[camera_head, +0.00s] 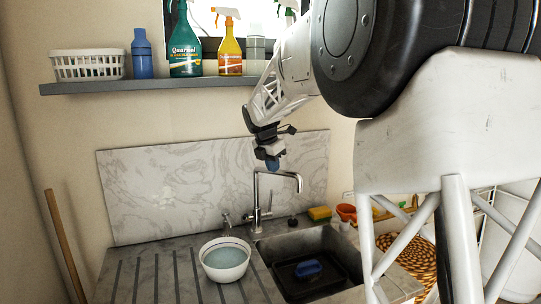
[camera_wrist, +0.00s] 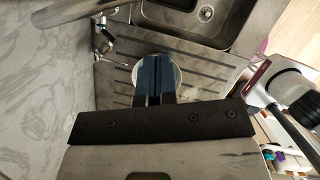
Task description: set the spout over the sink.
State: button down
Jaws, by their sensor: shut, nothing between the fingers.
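The chrome tap (camera_head: 258,205) stands at the back of the counter, beside the sink's left end. Its spout (camera_head: 279,174) rises from the tap and reaches right, with its tip turned down toward the back part of the sink (camera_head: 262,241). I cannot tell exactly how far over the basin the tip lies. My gripper (camera_head: 272,164) is just above the spout in the head view, pointing down, and looks apart from it. In the wrist view its blue fingers (camera_wrist: 153,78) are together and empty. The sink (camera_wrist: 190,22) shows at the top there.
A white bowl (camera_head: 225,262) stands on the ribbed drainboard (camera_head: 150,280), left of the sink. A blue brush-like item (camera_head: 307,268) lies in the basin. A yellow sponge (camera_head: 319,213) and orange cup (camera_head: 346,212) sit behind it. A shelf (camera_head: 150,86) with bottles hangs above.

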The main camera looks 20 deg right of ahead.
jog(key=d, duration=0.1)
jog(key=w+d+f, duration=0.1)
jog(key=d+f, duration=0.1)
jog(key=d, duration=0.1)
jog(key=shift+w+f, duration=0.15)
jog(key=shift+w, duration=0.25)
jog(key=shift+d, duration=0.1)
jog(key=shift+w+d+n+t, duration=0.15)
jog(key=shift+w+d+n, duration=0.15)
jog(key=shift+d+n, duration=0.3)
jog(key=shift+w+d+n+t, duration=0.15)
jog(key=shift+w+d+n, duration=0.2)
jog(key=shift+d, duration=0.4)
jog(key=shift+w+d+n, duration=0.2)
jog(key=shift+w+d, duration=0.05)
jog(key=shift+d, duration=0.3)
jog(key=shift+w+d+n, duration=0.15)
jog(key=shift+w+d, duration=0.1)
jog(key=shift+d, duration=0.25)
